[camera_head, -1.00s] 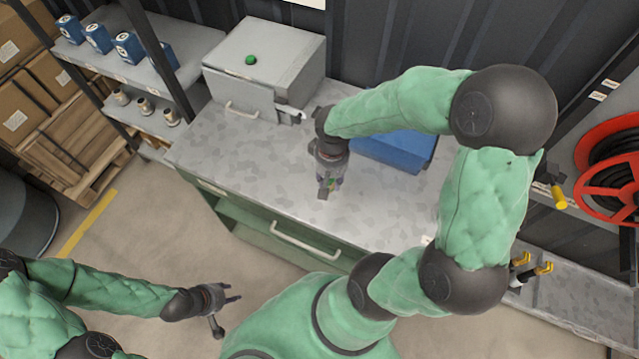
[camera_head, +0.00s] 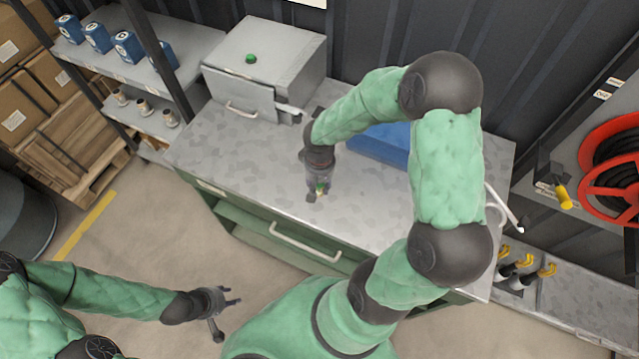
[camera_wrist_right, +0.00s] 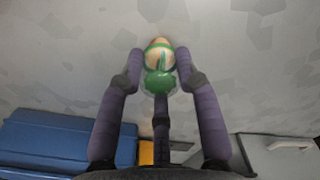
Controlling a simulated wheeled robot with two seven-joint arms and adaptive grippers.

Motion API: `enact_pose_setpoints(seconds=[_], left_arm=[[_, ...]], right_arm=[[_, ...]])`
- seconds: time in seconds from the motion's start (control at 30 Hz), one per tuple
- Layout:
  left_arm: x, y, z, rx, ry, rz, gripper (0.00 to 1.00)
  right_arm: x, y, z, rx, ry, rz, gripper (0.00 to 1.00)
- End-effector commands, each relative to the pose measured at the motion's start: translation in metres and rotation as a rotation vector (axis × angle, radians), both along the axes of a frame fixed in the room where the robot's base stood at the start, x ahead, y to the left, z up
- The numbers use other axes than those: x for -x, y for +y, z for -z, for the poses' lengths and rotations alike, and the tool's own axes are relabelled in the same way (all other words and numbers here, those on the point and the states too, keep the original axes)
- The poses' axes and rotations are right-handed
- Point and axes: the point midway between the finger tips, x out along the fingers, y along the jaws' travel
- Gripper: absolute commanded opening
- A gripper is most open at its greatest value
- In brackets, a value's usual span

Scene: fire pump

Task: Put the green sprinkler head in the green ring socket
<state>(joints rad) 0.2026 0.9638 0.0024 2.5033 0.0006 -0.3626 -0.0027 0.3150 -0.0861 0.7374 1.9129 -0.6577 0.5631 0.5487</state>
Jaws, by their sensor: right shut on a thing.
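The green sprinkler head (camera_wrist_right: 158,78) is between the purple fingers of my right gripper (camera_wrist_right: 160,70) in the right wrist view. It has a green body and a pale tan end pointing away from the palm. In the head view my right gripper (camera_head: 317,192) is low over the grey workbench, and a bit of the green head (camera_head: 321,187) shows at its fingertips. I cannot tell whether the head touches the bench. A small round green piece (camera_head: 251,59) is on top of the grey box; whether it is the ring socket is unclear. My left gripper (camera_head: 232,297) is open and empty, beyond the bench's front.
The grey box (camera_head: 265,70) stands at the bench's back left. A blue bin (camera_head: 380,146) lies behind my right arm. The workbench (camera_head: 235,150) is bare left of the gripper. A shelf (camera_head: 160,85) stands left, and a red hose reel (camera_head: 612,165) right.

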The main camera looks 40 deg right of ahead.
Motion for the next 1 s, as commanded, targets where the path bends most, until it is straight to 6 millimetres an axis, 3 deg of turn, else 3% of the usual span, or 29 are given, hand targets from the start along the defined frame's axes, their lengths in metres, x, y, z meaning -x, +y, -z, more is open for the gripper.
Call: enact_pose_setpoints(seconds=[0.17,0.2,0.27,0.3,0.73,1.0], left_arm=[[0.0,0.0,0.004,0.0,0.0,0.0,0.4],[0.0,0.0,0.004,0.0,0.0,0.0,0.4],[0.0,0.0,0.004,0.0,0.0,0.0,0.4],[0.0,0.0,0.003,0.0,0.0,0.0,0.4],[0.0,0.0,-0.002,0.0,0.0,0.0,0.4],[0.0,0.0,-0.012,0.0,0.0,0.0,0.4]], right_arm=[[0.0,0.0,0.004,0.0,0.0,0.0,0.0],[0.0,0.0,0.004,0.0,0.001,0.0,0.37],[0.0,0.0,0.003,0.0,0.001,0.0,0.54],[0.0,0.0,0.003,0.0,0.001,0.0,0.57],[0.0,0.0,-0.002,0.0,0.001,0.0,0.57],[-0.001,0.0,-0.051,0.001,-0.004,0.0,0.57]])
